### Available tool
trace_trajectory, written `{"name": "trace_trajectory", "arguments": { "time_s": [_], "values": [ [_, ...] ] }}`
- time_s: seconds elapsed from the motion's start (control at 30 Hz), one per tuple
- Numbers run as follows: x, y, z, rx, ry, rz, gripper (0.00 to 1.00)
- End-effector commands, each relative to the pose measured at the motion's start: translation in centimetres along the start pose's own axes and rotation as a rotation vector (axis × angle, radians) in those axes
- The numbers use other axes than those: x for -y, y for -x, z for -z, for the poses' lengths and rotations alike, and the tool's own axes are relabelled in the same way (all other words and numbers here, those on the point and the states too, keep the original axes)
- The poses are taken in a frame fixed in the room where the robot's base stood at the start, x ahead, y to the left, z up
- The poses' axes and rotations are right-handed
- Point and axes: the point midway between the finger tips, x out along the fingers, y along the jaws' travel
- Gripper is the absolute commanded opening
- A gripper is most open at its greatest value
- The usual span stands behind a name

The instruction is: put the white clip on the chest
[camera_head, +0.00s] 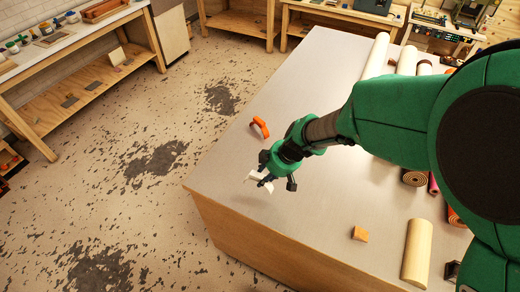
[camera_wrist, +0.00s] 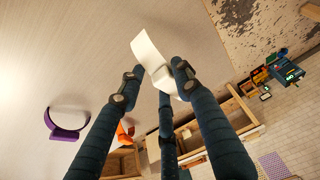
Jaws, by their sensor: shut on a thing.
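The white clip (camera_head: 253,176) is a small, pale curved piece in my gripper (camera_head: 266,178). It is held above the near left corner of the large grey-topped wooden block (camera_head: 300,90). In the wrist view the dark fingers of my gripper (camera_wrist: 157,78) close around the white clip (camera_wrist: 147,50), which sticks out past the fingertips. An orange clip (camera_head: 260,127) stands on the grey top beyond my gripper; an orange piece shows in the wrist view (camera_wrist: 125,130). I cannot tell for sure which thing is the chest.
A purple clip (camera_wrist: 66,130) lies on the grey top. A tan block (camera_head: 360,234) and a cream roll (camera_head: 416,253) lie at the front right, with several rolls farther back. The left part of the top is mostly clear. Benches stand along the walls.

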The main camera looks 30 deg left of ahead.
Motion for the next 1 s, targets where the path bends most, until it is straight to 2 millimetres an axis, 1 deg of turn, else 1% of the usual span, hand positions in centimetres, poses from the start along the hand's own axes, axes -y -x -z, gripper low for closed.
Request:
{"name": "trace_trajectory", "arguments": {
  "time_s": [0.8, 1.0],
  "values": [
    [-7.8, -4.0, 6.5, 0.0, 0.0, 0.001, 0.1],
    [-9.1, -4.6, 7.5, 0.001, 0.0, 0.001, 0.1]
  ]
}}
